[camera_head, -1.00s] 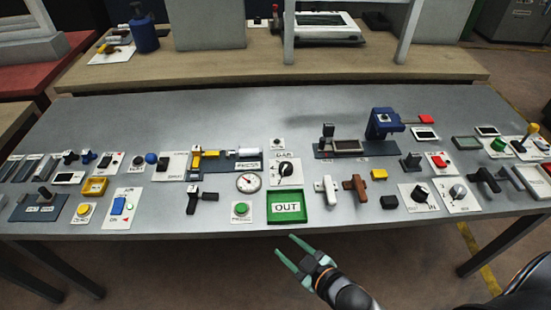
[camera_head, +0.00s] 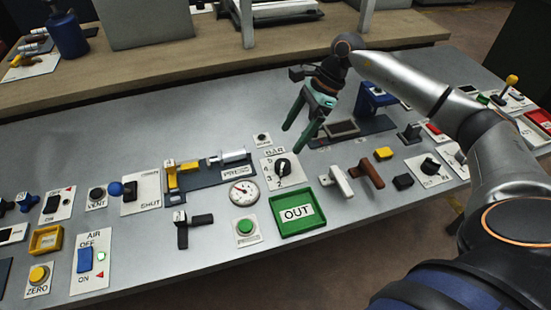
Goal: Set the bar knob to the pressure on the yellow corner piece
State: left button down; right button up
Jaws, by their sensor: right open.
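The bar knob (camera_head: 283,168) is a black knob on a white plate marked BAR with numbers around it. It stands just behind the green OUT tray. The yellow corner piece (camera_head: 185,178) sits in the press fixture to the left; a small white label shows on it, too small to read. My right gripper (camera_head: 294,142) is open and empty, its green fingers pointing down above the table, just behind and above the knob and apart from it. My left gripper is not in view.
A round gauge (camera_head: 243,192) stands left of the knob, and the green OUT tray (camera_head: 305,228) in front of it. A white handle piece (camera_head: 337,181) and a brown one (camera_head: 368,174) lie to the right. My right arm crosses the right side.

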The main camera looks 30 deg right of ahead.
aim_at(284, 163)
jog(key=shift+h, duration=0.6)
jog(key=x, duration=0.3)
jog(key=d+x, duration=0.1)
jog(key=x, duration=0.3)
jog(key=d+p+x, duration=0.1)
jog(key=x, duration=0.2)
jog(key=shift+w+f, duration=0.2)
jog(key=shift+f, duration=0.55)
jog(key=shift+c, duration=0.4)
grip_shut()
